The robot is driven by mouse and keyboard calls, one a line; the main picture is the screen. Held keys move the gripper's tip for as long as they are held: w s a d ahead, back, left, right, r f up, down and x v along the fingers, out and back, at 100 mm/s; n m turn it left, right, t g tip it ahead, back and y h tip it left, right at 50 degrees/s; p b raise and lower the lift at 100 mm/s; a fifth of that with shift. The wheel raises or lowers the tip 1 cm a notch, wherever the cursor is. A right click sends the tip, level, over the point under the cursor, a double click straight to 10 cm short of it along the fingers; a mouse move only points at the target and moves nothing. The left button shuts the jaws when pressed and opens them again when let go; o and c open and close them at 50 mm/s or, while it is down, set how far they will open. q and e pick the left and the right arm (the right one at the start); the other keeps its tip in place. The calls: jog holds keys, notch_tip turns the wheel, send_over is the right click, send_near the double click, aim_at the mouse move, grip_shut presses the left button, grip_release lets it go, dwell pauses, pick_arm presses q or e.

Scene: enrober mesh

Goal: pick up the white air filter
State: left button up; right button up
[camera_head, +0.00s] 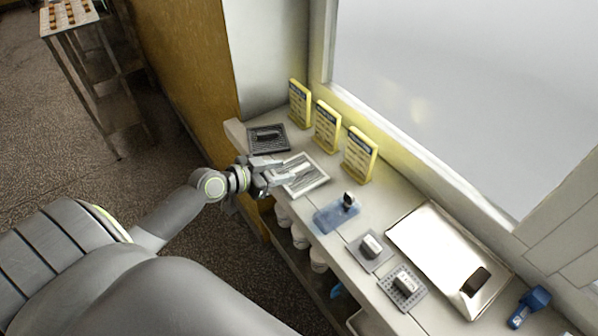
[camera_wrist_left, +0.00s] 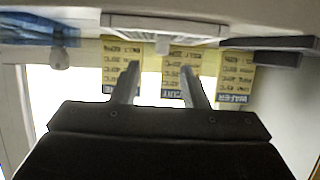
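The white air filter (camera_head: 313,179) has a pale square frame and grey slats, and lies flat on the light counter. Contact with the filter cannot be told. My right gripper is not in view.
A dark filter (camera_head: 282,145) lies left of the white one. Several yellow signs (camera_head: 361,157) stand behind. A blue sheet (camera_head: 328,217), grey plate (camera_head: 381,261), perforated plate (camera_head: 413,298) and metal tray (camera_head: 425,226) are to the right. The counter's front edge (camera_head: 292,238) is near my arm.

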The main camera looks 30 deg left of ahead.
aim_at(297, 169)
pick_arm(q)
jog(key=shift+x, duration=0.75)
jog(key=shift+w+d+f, duration=0.1)
jog(key=shift+w+d, duration=0.1)
jog(key=shift+w, duration=0.15)
jog(key=shift+p+x, duration=0.85)
jog(key=shift+x, duration=1.4)
jog(key=shift+s+f, duration=0.1)
jog(key=shift+f, duration=0.05)
jog(key=shift+a, duration=0.1)
grip_shut()
